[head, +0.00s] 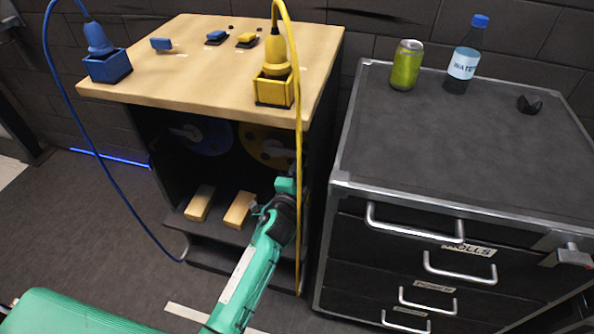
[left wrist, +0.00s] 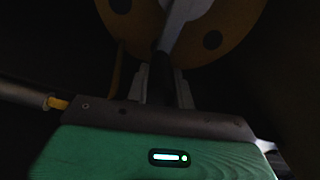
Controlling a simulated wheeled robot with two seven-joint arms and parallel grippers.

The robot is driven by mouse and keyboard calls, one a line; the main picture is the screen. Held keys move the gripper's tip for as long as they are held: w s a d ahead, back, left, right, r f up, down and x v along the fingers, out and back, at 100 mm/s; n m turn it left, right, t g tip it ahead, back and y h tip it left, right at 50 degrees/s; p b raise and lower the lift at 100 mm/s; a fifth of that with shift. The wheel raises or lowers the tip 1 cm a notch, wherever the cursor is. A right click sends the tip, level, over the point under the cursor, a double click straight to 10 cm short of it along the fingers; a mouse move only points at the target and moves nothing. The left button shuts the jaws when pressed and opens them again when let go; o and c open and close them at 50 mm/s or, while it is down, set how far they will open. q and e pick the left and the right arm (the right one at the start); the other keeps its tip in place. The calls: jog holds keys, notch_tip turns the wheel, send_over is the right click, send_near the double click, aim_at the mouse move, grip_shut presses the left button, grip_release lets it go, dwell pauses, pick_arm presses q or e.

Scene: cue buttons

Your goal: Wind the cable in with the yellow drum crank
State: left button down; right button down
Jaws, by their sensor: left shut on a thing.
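The yellow drum (head: 262,148) is in the dark, open front of the wooden-topped bench, partly in shadow. It fills the top of the left wrist view (left wrist: 242,18), with round holes in its face. A grey crank arm (left wrist: 186,22) crosses the drum and leads down to a dark grip. My left gripper (left wrist: 163,80) is shut on that crank grip; in the head view its green wrist is in front of the drum and hides the crank. The yellow cable (head: 299,140) rises from a yellow plug in a yellow box (head: 272,92), arcs over and hangs past the bench front.
A blue drum (head: 205,137) is left of the yellow one. A blue cable (head: 62,85) loops from a blue box (head: 107,68). Two wooden blocks (head: 239,210) lie on the lower shelf. A dark drawer cabinet (head: 460,150) with a can and bottle stands right.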

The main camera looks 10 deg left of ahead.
pick_arm(q)
jog(key=shift+d+f, duration=0.1)
jog(key=shift+f, duration=0.15)
jog(key=c, duration=1.3)
grip_release()
jog(key=shift+o, duration=0.5)
jog(key=shift+r, duration=0.1)
jog(key=s, duration=1.3)
jog(key=shift+s+a, duration=0.25)
jog(key=shift+s, duration=0.15)
